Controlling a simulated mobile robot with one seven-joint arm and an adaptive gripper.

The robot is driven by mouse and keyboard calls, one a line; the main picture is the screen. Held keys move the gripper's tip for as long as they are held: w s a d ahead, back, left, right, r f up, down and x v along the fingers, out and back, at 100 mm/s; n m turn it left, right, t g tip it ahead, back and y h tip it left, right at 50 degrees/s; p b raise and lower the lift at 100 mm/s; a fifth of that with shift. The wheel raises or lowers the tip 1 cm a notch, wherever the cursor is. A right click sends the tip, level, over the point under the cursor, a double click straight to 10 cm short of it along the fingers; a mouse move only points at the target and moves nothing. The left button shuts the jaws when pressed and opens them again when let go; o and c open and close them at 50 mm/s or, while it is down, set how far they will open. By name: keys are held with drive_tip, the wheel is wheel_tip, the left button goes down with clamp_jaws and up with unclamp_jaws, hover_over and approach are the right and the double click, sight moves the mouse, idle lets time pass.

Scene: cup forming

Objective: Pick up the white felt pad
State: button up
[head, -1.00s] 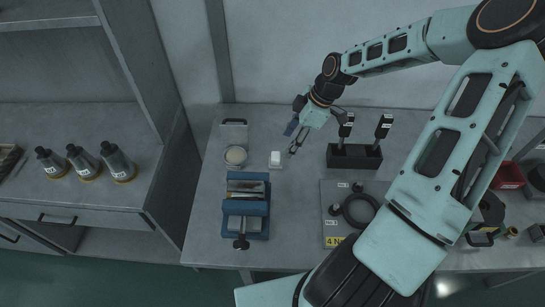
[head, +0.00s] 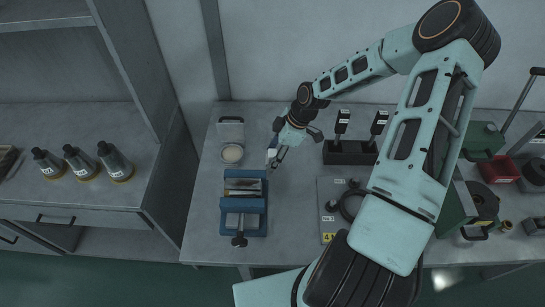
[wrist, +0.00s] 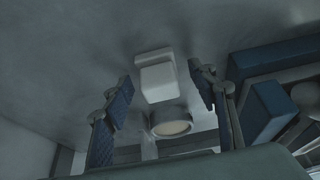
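The white felt pad (head: 271,153) is a small pale block on the bench. In the head view it is partly hidden by my gripper (head: 277,158), which is close beside it on its right. In the wrist view the white pad (wrist: 155,75) lies between and just beyond the two blue-padded fingers of my gripper (wrist: 161,86). The fingers are spread wide and do not appear to touch it. My gripper is open and empty.
A round dish with pale contents (head: 232,153) stands left of the pad. A blue vise (head: 258,205) is in front of it. A black holder with upright tools (head: 350,153) stands to the right. A grey plate with a black ring (head: 329,195) lies front right.

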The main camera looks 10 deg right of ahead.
drive_tip(key=c, duration=1.2)
drive_tip(key=shift+r, duration=0.8)
drive_tip(key=shift+s+r+p, duration=0.1)
drive_tip(key=shift+s+r, duration=1.8)
drive_tip(key=shift+s, duration=0.45)
drive_tip(key=shift+s+r+p, duration=0.15)
drive_tip(key=shift+s+r, duration=1.75)
drive_tip(key=shift+s, duration=0.45)
drive_tip(key=shift+s+r+p, duration=0.1)
drive_tip(key=shift+s+r, duration=1.8)
drive_tip(key=shift+s, duration=0.45)
